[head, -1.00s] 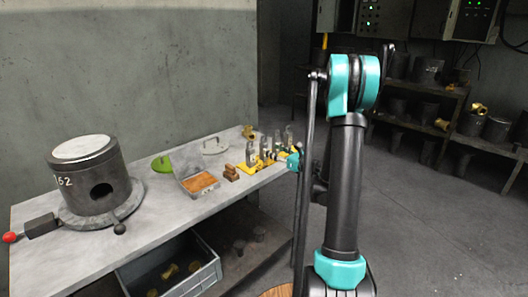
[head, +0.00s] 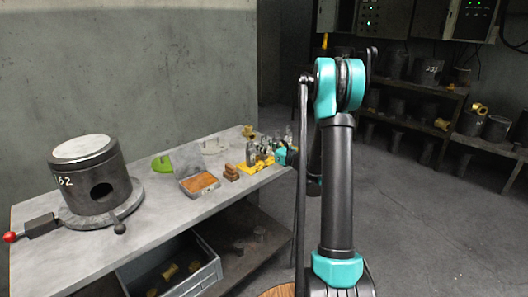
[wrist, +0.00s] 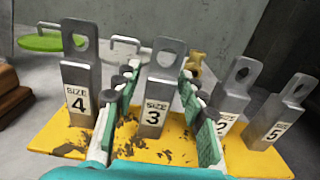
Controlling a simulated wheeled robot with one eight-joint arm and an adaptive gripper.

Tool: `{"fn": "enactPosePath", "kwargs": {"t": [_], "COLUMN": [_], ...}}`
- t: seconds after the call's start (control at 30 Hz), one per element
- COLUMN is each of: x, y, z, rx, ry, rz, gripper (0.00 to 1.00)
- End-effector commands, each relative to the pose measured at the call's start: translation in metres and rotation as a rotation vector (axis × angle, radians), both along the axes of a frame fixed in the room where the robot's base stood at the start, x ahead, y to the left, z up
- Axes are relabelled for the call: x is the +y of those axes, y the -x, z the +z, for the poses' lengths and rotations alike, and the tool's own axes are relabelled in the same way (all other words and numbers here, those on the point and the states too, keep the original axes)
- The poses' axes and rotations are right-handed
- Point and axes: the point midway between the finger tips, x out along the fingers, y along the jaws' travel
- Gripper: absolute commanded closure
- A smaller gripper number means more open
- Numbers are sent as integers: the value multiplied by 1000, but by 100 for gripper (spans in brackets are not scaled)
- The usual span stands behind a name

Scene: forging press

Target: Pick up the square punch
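Several grey metal punches with ring-shaped tops and square-looking shafts stand in a row on a yellow base (wrist: 165,143), marked SIZE 4 (wrist: 79,96), SIZE 3 (wrist: 155,105), SIZE 2 (wrist: 232,98) and SIZE 5 (wrist: 276,118). No label says "square". My gripper (wrist: 160,72) is open, with one finger on each side of the SIZE 3 punch. The left finger lies between SIZE 4 and SIZE 3, the right between SIZE 3 and SIZE 2. I cannot tell whether they touch. In the head view my gripper (head: 282,155) is at the row's right end.
On the bench (head: 145,225) are a brown block (head: 231,173), an orange-filled tray (head: 200,184), a green item (head: 161,164) and a large cylinder (head: 90,175). A brass piece (wrist: 195,62) stands behind the punches. A crate (head: 185,275) sits below.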

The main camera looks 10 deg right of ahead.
Motion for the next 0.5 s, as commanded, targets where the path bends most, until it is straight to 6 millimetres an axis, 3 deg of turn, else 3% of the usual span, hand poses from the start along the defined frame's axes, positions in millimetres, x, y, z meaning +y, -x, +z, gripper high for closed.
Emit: {"fn": "enactPosePath", "kwargs": {"t": [0.03,0.3,0.5], "x": [0,0,0], "y": [0,0,0], "z": [0,0,0], "rx": [0,0,0], "ry": [0,0,0], "rz": [0,0,0], "gripper": [69,100,100]}}
